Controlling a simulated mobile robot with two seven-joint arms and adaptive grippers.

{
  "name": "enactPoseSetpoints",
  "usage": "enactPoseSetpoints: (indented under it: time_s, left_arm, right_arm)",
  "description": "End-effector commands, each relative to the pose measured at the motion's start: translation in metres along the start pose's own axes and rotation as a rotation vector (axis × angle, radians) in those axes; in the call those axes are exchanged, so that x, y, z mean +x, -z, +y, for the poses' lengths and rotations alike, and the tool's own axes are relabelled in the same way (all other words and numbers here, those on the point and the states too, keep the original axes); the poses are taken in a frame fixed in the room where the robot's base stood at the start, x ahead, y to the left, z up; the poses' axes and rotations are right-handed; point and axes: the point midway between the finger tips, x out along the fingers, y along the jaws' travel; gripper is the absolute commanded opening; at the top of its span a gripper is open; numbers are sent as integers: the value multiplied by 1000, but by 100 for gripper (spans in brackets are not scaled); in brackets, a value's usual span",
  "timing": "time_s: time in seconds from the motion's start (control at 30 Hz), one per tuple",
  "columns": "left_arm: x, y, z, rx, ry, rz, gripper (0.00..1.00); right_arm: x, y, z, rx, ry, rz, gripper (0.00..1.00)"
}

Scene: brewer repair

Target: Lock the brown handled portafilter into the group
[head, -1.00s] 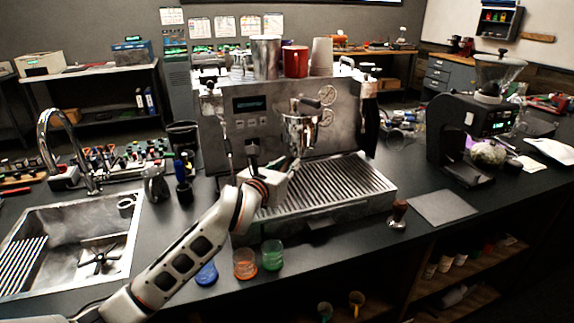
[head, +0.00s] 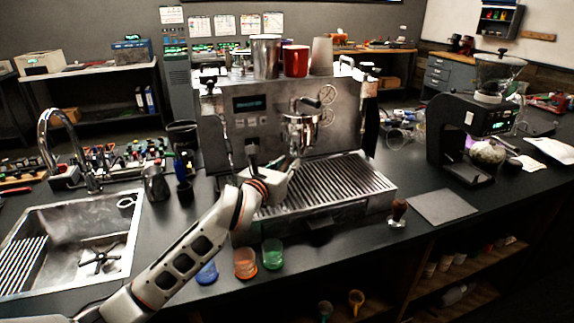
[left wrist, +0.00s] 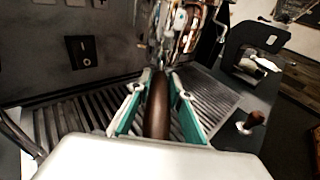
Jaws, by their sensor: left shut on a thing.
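My left gripper (left wrist: 157,100) is shut on the brown handle (left wrist: 157,108) of the portafilter, which lies lengthwise between the teal-lined fingers in the left wrist view. In the head view my left gripper (head: 294,166) is in front of the espresso machine, above its drip tray. The chrome group (head: 300,130) is on the machine's front, just above and beyond the gripper. The metal at the handle's far end meets the group region in the left wrist view (left wrist: 172,45). Whether the portafilter is seated there, I cannot tell. My right gripper is not in view.
The ribbed drip tray (head: 350,190) lies below the group. A black grinder (head: 475,130) stands at the right.

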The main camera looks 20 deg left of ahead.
Motion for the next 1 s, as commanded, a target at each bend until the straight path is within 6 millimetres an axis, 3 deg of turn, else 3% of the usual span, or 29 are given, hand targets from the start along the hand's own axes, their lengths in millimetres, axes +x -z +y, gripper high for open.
enactPoseSetpoints:
  time_s: [1.0]
  left_arm:
    - [-1, -10, 0, 1, 0, -4, 0]
  right_arm:
    - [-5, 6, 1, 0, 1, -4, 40]
